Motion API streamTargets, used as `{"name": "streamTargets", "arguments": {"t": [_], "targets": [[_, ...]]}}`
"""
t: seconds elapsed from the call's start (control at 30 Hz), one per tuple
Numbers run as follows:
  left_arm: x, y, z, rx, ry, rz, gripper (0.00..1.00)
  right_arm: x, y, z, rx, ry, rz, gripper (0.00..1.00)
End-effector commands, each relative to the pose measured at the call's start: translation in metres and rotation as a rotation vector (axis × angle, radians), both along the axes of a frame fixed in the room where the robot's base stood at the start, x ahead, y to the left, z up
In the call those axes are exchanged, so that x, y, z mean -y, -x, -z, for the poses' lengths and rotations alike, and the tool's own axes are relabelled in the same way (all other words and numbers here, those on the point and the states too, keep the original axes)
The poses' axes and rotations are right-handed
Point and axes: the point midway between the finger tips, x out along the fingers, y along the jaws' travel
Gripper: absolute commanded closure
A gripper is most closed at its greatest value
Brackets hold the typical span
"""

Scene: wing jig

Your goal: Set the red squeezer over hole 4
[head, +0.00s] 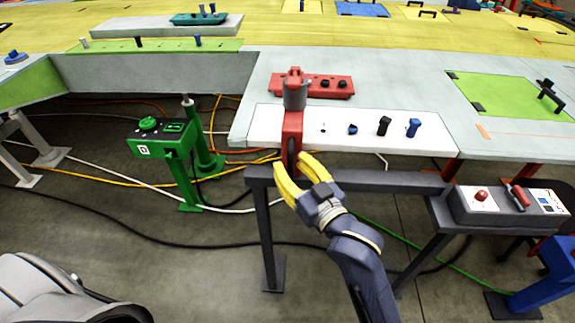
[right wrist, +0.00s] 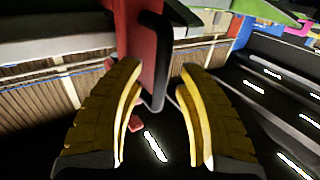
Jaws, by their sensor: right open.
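The red squeezer (head: 292,128) stands at the left end of a white strip (head: 437,137) on the near table edge, with a grey round part near its top. Its red lower part hangs over the front edge. My right gripper (head: 290,162) is open, its yellow fingers at either side of that lower part. In the right wrist view a red part with a dark rim (right wrist: 150,60) lies between the open fingers (right wrist: 160,70), with gaps showing on both sides. Hole numbers cannot be read, so I cannot tell which is hole 4. My left gripper is not in view.
On the strip stand a small blue piece (head: 352,129), a black fastener (head: 384,126) and a blue fastener (head: 414,127). A red block (head: 335,86) lies behind. A green control post (head: 160,140) stands left, a grey control box (head: 508,204) right. Cables cross the floor.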

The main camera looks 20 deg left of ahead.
Motion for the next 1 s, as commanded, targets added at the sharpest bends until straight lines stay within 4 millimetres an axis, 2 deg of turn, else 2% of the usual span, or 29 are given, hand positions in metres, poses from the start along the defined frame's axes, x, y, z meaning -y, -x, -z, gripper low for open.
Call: {"name": "streamTargets", "arguments": {"t": [0.4,0.43,0.77,1.0], "targets": [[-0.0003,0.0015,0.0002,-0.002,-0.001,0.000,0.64,-0.0023,-0.0037,0.0001,-0.001,0.001,0.003,0.64],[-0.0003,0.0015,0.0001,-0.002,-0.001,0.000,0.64,-0.0023,-0.0036,0.0001,0.000,0.000,0.002,0.61],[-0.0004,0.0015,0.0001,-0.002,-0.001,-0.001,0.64,-0.0023,-0.0035,0.0001,0.000,0.000,0.002,0.99],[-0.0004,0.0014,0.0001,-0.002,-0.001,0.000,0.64,-0.0023,-0.0035,0.0001,0.000,0.000,0.002,1.00]]}}
